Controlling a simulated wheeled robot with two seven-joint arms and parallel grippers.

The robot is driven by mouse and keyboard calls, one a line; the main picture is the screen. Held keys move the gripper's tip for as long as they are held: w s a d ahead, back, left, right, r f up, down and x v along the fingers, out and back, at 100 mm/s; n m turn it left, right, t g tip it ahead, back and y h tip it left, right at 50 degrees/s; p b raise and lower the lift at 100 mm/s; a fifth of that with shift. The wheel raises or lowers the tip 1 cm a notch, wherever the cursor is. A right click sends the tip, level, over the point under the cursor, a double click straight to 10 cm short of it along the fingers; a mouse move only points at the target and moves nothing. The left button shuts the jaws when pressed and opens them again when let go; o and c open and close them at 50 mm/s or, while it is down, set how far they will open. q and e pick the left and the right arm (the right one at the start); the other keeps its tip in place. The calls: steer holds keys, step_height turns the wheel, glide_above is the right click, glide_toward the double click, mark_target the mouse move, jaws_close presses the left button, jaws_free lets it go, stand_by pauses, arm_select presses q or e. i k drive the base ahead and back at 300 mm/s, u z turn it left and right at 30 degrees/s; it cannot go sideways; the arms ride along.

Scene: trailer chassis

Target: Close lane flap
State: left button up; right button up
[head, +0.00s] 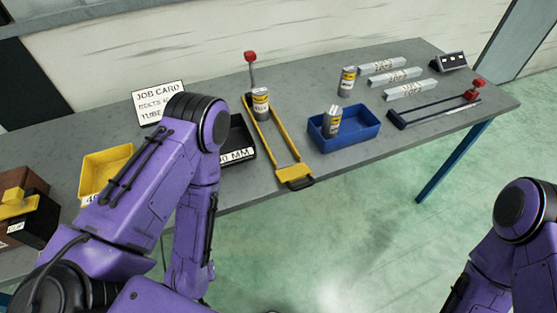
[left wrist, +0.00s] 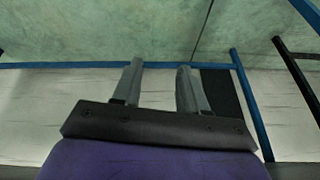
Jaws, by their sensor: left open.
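A yellow lane (head: 277,137) with two rails runs from the back of the grey table to its front edge. A yellow flap-like plate (head: 294,173) with a dark handle (head: 299,183) is at its front end; I cannot tell how far it is open. A can (head: 261,102) stands at the lane's back part, in front of a red-topped post (head: 250,62). A second, dark lane (head: 430,114) lies at the right, with a red part (head: 475,88) at its back end. My left gripper (left wrist: 157,85) is open and empty in the left wrist view. My right gripper is out of view.
A blue bin (head: 364,132) holding a can (head: 332,121) stands right of the yellow lane. A black bin (head: 242,137) and yellow bin (head: 97,174) are left. Another can (head: 347,80), pale bars (head: 397,77) and a control box (head: 449,62) are behind. Floor before the table is clear.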

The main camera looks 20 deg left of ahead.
mark_target(287, 176)
steer(key=u, duration=0.2)
steer(key=i, duration=0.3)
steer(key=u, duration=0.1)
steer(key=k, duration=0.85)
steer(key=u, duration=0.45)
